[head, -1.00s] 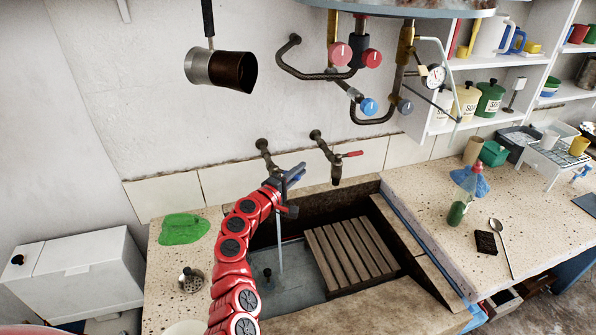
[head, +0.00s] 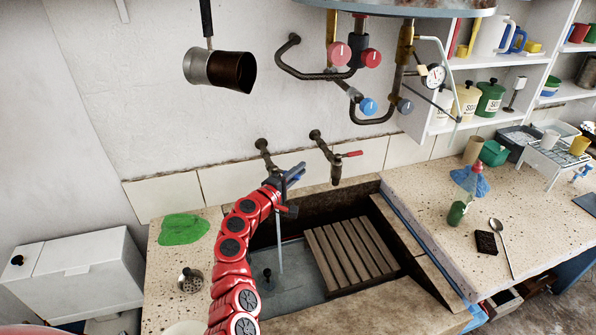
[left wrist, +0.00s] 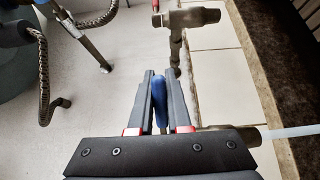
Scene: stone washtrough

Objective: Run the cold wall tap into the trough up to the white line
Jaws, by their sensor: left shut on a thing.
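My left gripper (head: 294,174) is at the cold wall tap, shut on its blue handle (left wrist: 160,100), which shows between the fingers in the left wrist view. The tap's pipe (head: 264,150) comes out of the wall. A thin stream of water (head: 280,240) falls into the stone trough (head: 345,198); in the left wrist view a pale stream (left wrist: 290,131) leaves the spout. The trough's floor looks grey-blue, and a dark knob (head: 267,273) stands there. I cannot make out the white line or the water level. My right gripper is not in view.
A red-handled tap (head: 336,160) is just right of my gripper. A slatted wooden rack (head: 350,250) covers the trough's right part. Boiler pipes (head: 330,75) and a hanging dipper (head: 220,70) are above. A green bottle (head: 458,212) stands on the right counter.

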